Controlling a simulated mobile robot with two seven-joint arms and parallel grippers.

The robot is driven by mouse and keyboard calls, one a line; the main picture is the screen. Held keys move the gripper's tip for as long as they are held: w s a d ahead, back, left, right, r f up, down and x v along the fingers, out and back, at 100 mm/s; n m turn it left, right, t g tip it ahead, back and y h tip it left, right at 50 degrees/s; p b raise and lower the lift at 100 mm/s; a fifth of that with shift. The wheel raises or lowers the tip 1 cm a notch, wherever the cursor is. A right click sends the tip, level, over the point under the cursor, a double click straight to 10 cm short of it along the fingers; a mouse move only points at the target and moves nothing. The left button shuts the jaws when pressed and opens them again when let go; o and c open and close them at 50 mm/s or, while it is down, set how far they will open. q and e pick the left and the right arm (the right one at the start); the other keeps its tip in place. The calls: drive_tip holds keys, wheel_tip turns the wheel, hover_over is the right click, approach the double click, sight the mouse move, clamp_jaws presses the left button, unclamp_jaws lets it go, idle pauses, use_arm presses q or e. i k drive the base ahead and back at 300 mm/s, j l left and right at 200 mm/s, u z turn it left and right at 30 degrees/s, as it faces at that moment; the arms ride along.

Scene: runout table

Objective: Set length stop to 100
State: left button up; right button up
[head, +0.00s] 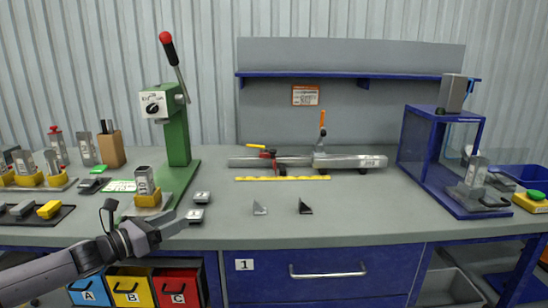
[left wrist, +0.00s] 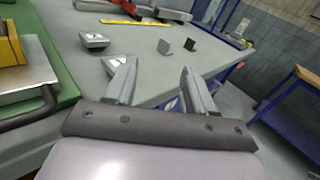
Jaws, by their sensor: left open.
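A metal rail (head: 240,162) lies along the back middle of the table, with a red stop piece with a yellow lever (head: 268,153) on it. A yellow scale strip (head: 282,178) runs in front of the rail; its numbers are too small to read. The strip also shows in the left wrist view (left wrist: 120,22). A larger metal bar (head: 349,161) with an upright orange lever (head: 322,118) sits to the right. My left gripper (head: 180,222) is low over the front left of the table, well short of the rail. Its fingers (left wrist: 158,82) are apart and empty. My right gripper is out of view.
A green lever press (head: 177,130) stands left of the rail. Small grey blocks (head: 202,197) lie by my left gripper. Two small brackets (head: 260,208) (head: 305,207) lie in front of the scale. A blue-framed enclosure (head: 420,150) stands right.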

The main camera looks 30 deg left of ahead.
sight(272, 153)
drive_tip(key=i, duration=1.45)
